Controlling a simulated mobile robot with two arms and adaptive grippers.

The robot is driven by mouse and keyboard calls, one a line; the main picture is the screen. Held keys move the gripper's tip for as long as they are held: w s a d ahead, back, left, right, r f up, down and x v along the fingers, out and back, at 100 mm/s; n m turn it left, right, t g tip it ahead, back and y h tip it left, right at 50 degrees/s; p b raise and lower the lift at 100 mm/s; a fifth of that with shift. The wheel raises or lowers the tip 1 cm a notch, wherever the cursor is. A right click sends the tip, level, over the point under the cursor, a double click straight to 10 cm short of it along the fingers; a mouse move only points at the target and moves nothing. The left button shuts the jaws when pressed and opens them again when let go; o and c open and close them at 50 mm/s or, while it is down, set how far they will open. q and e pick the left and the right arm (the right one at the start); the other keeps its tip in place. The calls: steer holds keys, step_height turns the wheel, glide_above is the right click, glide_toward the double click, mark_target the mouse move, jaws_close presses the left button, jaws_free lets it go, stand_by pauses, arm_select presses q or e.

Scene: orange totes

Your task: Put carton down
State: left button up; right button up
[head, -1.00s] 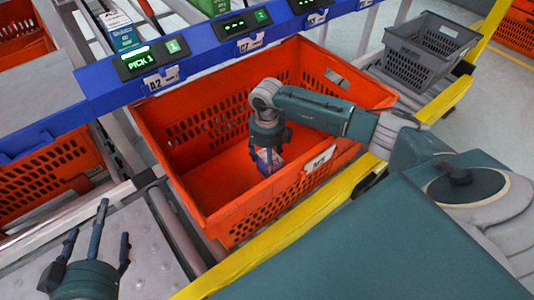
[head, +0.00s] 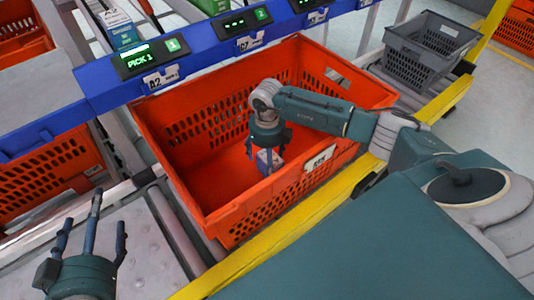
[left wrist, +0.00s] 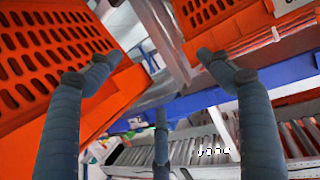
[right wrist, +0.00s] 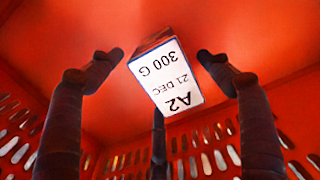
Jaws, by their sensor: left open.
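The carton (head: 269,161), a small box with a white label, is inside the large orange tote (head: 225,214), near its floor. In the right wrist view the carton (right wrist: 166,78) shows a label reading A2, 21 DEC, 300 G. My right gripper (head: 267,152) is down inside the tote, above and around the carton. Its fingers (right wrist: 160,62) are spread, with small gaps between them and the carton's sides. Whether the carton's base touches the floor is hard to see. My left gripper (head: 92,222) is open and empty over the rollers at lower left.
A blue rail (head: 190,50) with lit displays, one reading PICK 1, runs behind the tote. A yellow rail (head: 290,237) runs along its near side. A grey crate (head: 427,48) stands at upper right. Another orange tote (head: 50,170) is at left.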

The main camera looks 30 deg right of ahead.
arm_select(q)
steer(key=shift+f, duration=0.1)
arm_select(e)
steer(key=shift+r, duration=0.1)
step_height(320, 180, up, 6)
steer(key=shift+p, duration=1.1)
arm_select(q)
steer(key=s+a+f+g+y, duration=0.1)
steer(key=s+a+f+g, duration=0.2)
steer(key=s+f, duration=0.3)
steer(key=s+a+f+g+y+p, duration=0.1)
steer(key=s+a+f+g, duration=0.1)
steer(key=s+f+g, duration=0.4)
steer(key=s+f, duration=0.1)
steer(key=s, duration=0.3)
steer(key=shift+a+f+n+g, duration=0.2)
steer(key=shift+a+n+g, duration=0.1)
steer(key=shift+a, duration=0.1)
arm_select(e)
step_height(320, 180, up, 6)
steer(key=shift+r, duration=0.25)
